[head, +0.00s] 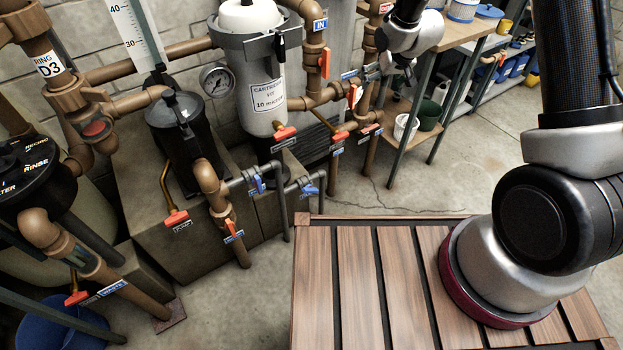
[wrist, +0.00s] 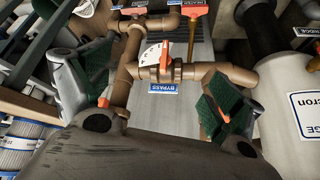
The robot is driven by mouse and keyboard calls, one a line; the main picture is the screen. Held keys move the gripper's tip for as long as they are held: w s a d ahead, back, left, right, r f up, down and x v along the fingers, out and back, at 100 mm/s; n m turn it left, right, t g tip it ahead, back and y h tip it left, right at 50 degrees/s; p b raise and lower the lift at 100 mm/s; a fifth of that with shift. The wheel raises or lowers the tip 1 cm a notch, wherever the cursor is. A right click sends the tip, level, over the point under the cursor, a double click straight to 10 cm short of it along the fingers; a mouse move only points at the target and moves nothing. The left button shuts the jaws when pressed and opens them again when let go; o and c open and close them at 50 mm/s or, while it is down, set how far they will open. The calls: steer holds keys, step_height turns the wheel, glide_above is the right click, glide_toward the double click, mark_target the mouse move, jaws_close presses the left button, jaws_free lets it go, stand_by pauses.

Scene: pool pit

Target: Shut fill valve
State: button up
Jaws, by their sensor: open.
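My gripper (head: 390,72) is open at the back pipework in the head view. In the wrist view its two green-padded fingers (wrist: 160,68) spread to either side of a brown pipe run. Between them, farther off, is a valve with an orange handle (wrist: 165,48) in front of a white dial; a blue label reading BYPASS (wrist: 168,88) sits by it. An orange-red handle (head: 352,96) shows just left of my gripper in the head view. I see no gap closed on anything. I cannot read a fill label, so which valve is the fill valve is unclear.
A white cartridge filter (head: 255,95) stands left of my gripper; it also shows in the wrist view (wrist: 300,125). Several orange-handled valves line the lower pipes. A shelf table (head: 455,45) stands to the right. Open concrete floor (head: 480,170) lies before it.

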steer(key=a+f+y, duration=0.1)
steer(key=a+f, duration=0.4)
steer(key=f, duration=0.9)
steer(key=t+y, duration=0.3)
steer(key=y, duration=0.5)
glide_toward(312, 190)
steer(key=x, duration=0.3)
steer(key=shift+m, duration=0.3)
steer(key=x, duration=0.7)
steer(key=shift+w+a+f, duration=0.2)
steer(key=shift+a, duration=0.05)
steer(key=c, duration=1)
